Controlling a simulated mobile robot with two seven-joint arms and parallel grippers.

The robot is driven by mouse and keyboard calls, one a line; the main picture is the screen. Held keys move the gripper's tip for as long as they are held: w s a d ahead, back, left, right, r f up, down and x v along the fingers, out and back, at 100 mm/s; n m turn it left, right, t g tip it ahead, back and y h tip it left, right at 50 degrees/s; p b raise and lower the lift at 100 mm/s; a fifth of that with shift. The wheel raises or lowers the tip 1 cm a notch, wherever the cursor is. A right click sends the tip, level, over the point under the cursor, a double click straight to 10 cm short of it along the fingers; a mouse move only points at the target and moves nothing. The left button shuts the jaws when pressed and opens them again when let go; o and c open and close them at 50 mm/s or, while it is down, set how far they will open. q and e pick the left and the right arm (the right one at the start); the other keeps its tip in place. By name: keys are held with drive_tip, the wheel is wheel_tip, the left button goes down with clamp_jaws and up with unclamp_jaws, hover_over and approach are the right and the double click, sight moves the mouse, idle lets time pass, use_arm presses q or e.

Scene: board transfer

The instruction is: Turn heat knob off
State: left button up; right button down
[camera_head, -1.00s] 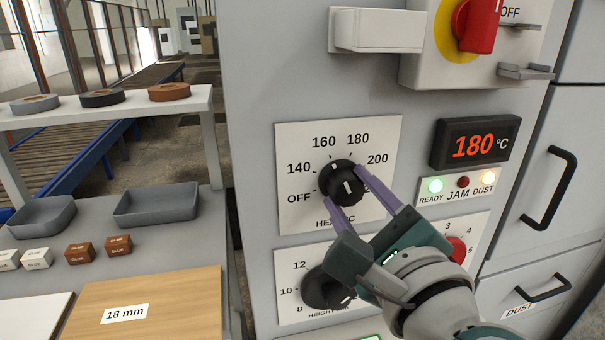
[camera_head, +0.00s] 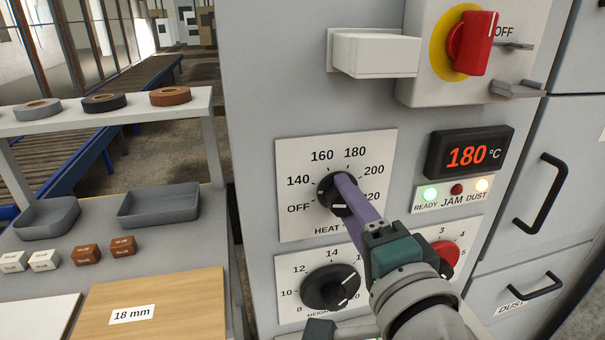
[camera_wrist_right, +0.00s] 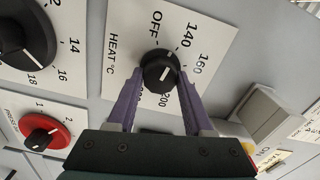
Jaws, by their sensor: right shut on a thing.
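The black heat knob (camera_head: 333,190) sits on a white dial plate (camera_head: 292,158) marked OFF and 140 to 220. My right gripper (camera_head: 346,195) is shut on it, rolled so that its purple fingers overlap in the head view. In the right wrist view, the fingers (camera_wrist_right: 160,88) stand on both sides of the heat knob (camera_wrist_right: 158,70). The knob's white mark lies about level in the head view; which number it points to is unclear. The red display (camera_head: 467,156) reads 180 °C. My left gripper is not in view.
Below sits the black height knob (camera_head: 328,287), close to my right gripper. A red knob (camera_head: 446,254) is to its right. A white box-shaped part (camera_head: 375,54) and a red switch (camera_head: 470,43) stick out above. Shelves with trays and tape rolls stand at left.

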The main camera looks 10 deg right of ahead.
drive_tip(key=shift+r+n+p, duration=0.1)
drive_tip(key=shift+n+p, duration=0.7)
drive_tip(key=shift+n, duration=2.5)
drive_tip(key=shift+c, duration=1.5)
unclamp_jaws()
drive_tip(key=s, duration=1)
drive_tip(key=shift+d, duration=0.15)
